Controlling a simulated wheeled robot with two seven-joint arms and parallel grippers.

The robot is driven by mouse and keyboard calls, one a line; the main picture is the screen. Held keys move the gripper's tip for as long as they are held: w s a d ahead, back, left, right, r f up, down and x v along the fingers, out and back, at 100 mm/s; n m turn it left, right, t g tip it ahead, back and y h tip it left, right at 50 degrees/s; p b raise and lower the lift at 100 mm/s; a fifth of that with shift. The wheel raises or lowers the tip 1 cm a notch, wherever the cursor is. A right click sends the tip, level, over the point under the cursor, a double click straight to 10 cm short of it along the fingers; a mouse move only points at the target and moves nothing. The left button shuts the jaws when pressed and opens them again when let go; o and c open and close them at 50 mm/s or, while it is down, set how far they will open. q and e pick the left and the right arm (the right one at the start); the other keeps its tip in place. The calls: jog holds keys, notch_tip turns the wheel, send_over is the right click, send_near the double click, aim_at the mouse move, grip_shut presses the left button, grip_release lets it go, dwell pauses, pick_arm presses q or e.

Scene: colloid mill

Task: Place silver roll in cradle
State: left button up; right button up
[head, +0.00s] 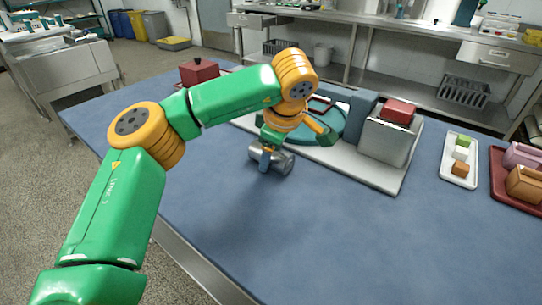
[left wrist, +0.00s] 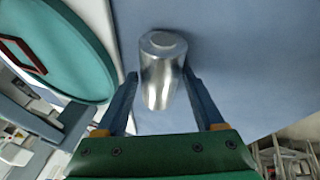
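The silver roll (head: 283,163) is a shiny metal cylinder lying on its side at the front edge of the white base board. In the left wrist view the silver roll (left wrist: 162,75) sits between the two fingertips, which meet its sides with no clear gap. My left gripper (head: 267,158) reaches down over the roll, and its fingers also show in the left wrist view (left wrist: 161,78). Whether the roll is clear of the table is hard to tell. No cradle is clearly identifiable; my left arm hides part of the board. My right gripper is not in view.
The white board (head: 350,172) carries a round teal plate (head: 330,125) and a grey block with a red top (head: 388,138). A white tray (head: 446,173) and a red tray (head: 505,190) stand at right. The front blue tabletop is clear.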

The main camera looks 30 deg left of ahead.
pick_arm(q)
grip_shut()
jog(key=shift+r, duration=0.1)
